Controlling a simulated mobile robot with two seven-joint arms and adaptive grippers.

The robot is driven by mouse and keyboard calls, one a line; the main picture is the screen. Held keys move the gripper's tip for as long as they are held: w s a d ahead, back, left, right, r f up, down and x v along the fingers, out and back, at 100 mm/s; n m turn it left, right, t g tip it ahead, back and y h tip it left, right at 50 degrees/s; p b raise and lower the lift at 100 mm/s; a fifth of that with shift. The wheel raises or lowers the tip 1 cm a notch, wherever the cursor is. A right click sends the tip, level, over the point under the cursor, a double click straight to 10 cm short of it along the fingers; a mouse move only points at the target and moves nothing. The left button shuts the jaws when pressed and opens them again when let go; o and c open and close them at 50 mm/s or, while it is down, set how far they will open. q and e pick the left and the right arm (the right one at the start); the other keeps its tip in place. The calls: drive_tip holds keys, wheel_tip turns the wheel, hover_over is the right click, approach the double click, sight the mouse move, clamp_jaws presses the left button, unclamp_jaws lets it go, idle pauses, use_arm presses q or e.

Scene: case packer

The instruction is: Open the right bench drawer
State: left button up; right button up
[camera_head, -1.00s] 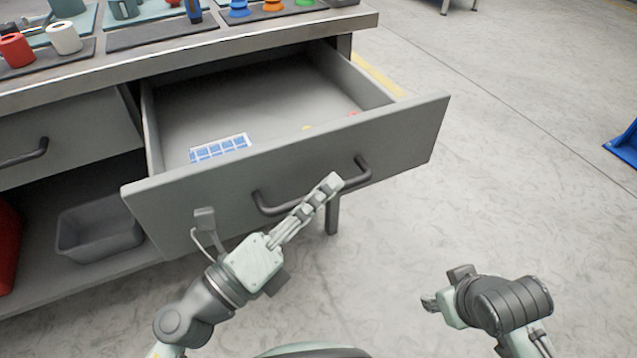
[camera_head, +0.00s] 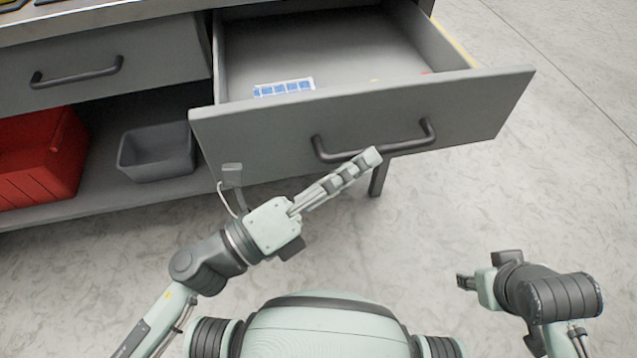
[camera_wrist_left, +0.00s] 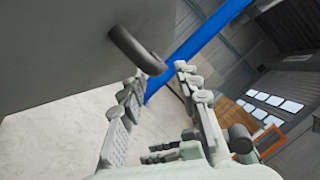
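The right bench drawer (camera_head: 260,132) is pulled well out, and its inside shows in the head view. Its dark bar handle (camera_head: 425,133) is on the front face; one end of the handle (camera_wrist_left: 138,50) shows in the left wrist view. My left gripper (camera_head: 366,160) is at the lower edge of the handle in the head view. In the left wrist view its two fingers (camera_wrist_left: 160,82) are apart with nothing between them, and the handle end is just past the fingertips. My right gripper (camera_head: 468,282) is over the floor at the right, away from the drawer; its fingers are too small to read.
A blue-and-white item (camera_head: 284,88) lies in the drawer. The left drawer (camera_head: 110,88) is shut. A red crate (camera_head: 40,165) and a grey bin (camera_head: 157,153) sit on the lower shelf (camera_head: 100,205). The floor (camera_head: 560,190) to the right is clear.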

use_arm(q)
drive_tip(key=v, duration=0.7)
drive_tip(key=shift+a, duration=0.2)
drive_tip(key=shift+s+f, duration=0.1)
drive_tip(key=shift+s, duration=0.05)
